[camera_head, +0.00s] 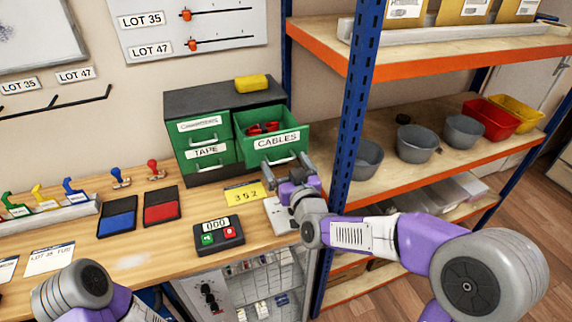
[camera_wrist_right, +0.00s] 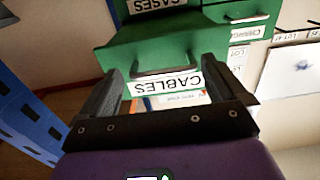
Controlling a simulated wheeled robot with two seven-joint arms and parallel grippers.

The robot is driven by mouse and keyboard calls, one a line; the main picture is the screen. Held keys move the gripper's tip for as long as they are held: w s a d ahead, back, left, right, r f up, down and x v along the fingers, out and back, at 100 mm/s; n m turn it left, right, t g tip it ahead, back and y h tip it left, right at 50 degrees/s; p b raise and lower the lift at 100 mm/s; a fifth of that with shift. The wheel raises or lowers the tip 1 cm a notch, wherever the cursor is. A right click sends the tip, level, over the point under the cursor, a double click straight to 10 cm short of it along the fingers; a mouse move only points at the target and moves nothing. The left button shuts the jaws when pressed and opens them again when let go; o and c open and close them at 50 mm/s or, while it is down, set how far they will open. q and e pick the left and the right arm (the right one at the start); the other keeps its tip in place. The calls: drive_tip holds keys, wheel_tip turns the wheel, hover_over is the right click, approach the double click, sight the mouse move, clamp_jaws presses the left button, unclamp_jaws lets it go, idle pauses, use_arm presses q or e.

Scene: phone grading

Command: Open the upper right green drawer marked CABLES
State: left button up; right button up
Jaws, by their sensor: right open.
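The green CABLES drawer (camera_head: 306,129) at the upper right of the small cabinet stands pulled out in the head view. Red and dark items (camera_head: 262,128) lie in it. Its handle (camera_head: 280,161) is on its front, below the white label (camera_head: 277,140). My right gripper (camera_head: 287,170) is open, just in front of the handle. In the right wrist view the picture is upside down; the drawer (camera_wrist_right: 150,45) and its handle (camera_wrist_right: 165,70) lie beyond and between my spread fingers. I cannot tell whether they touch the handle. My left gripper is out of view.
The dark cabinet (camera_head: 205,100) has shut green drawers at its left, one marked TAPE (camera_head: 208,152), and a yellow block (camera_head: 251,83) on top. A blue rack post (camera_head: 352,115) stands close right of the open drawer.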

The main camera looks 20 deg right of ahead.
drive_tip(key=s, duration=0.7)
drive_tip(key=shift+d, duration=0.45)
drive_tip(key=shift+s, duration=0.1)
